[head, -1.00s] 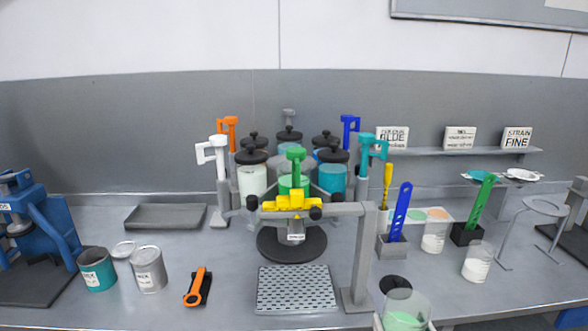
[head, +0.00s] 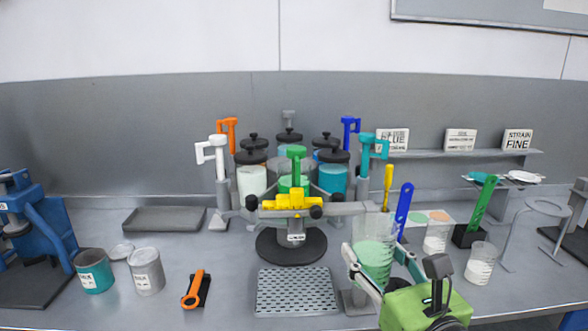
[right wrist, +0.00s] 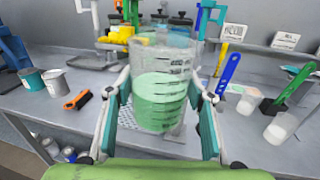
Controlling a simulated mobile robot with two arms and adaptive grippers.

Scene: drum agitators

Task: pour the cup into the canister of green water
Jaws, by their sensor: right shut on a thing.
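My right gripper (head: 374,252) is shut on a clear graduated cup (head: 374,268) partly filled with green liquid. The cup is upright above the front right of the bench. In the right wrist view the cup (right wrist: 160,102) stands between the two fingers (right wrist: 158,88). The canister of green water (head: 284,184) is at the front of the ring of canisters, left of and behind the cup. A green-handled agitator (head: 296,153) and a yellow part (head: 290,201) hide much of this canister. My left gripper is not in view.
Neighbouring canisters hold white (head: 252,180) and teal liquid (head: 333,178). A perforated plate (head: 297,290) lies in front. Blue (head: 403,208) and green paddles (head: 482,205) stand to the right.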

